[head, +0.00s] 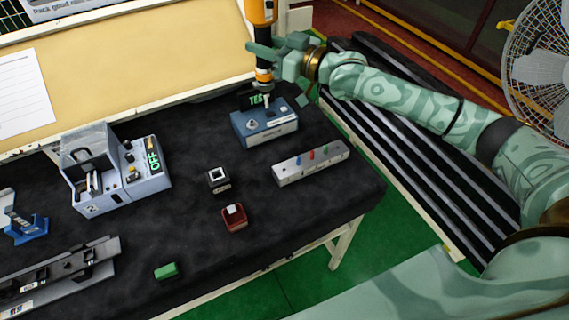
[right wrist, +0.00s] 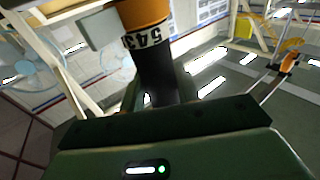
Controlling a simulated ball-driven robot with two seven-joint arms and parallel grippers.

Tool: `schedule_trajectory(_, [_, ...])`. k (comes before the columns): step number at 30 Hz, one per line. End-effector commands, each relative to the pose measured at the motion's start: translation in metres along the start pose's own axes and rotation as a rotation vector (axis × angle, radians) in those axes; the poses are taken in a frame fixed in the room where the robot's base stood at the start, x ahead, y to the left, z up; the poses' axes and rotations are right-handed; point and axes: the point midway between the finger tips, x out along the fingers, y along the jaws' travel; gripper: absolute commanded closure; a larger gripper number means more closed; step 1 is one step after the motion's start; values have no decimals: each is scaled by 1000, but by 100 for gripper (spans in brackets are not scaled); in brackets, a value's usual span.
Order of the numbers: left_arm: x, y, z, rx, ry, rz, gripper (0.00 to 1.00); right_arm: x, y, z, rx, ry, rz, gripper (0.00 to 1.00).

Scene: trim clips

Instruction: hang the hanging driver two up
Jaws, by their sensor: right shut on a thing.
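The hanging driver (head: 262,76) is an orange and black tool, upright, entering from the top edge in the head view. My right gripper (head: 264,50) is shut around its dark middle. Its lower end is just above or at the blue box with a lit display (head: 268,125); I cannot tell whether they touch. In the right wrist view the driver's orange body (right wrist: 142,12) has a white band reading 543, with a black part below between the fingers. The driver's top and whatever it hangs from are out of view. My left gripper is not in view.
The black-topped bench (head: 330,205) holds a blue-grey machine reading OFF (head: 118,172), a grey block with coloured pegs (head: 310,163), a small red box (head: 235,218), a black-and-white block (head: 218,180) and a green block (head: 166,271). A fan (head: 540,65) stands at the right.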

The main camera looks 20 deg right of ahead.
Motion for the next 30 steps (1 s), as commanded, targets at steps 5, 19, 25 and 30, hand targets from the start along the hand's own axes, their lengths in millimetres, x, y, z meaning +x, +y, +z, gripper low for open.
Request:
schedule_trajectory(5, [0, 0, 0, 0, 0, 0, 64, 36, -9, 2, 0, -1, -2, 100])
schedule_trajectory(19, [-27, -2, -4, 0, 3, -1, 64, 40, -9, -17, -2, -3, 0, 100])
schedule_trajectory(25, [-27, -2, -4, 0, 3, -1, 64, 39, -9, -17, -1, -4, 0, 100])
schedule_trajectory(30, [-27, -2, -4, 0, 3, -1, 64, 39, -9, -17, -1, -4, 0, 63])
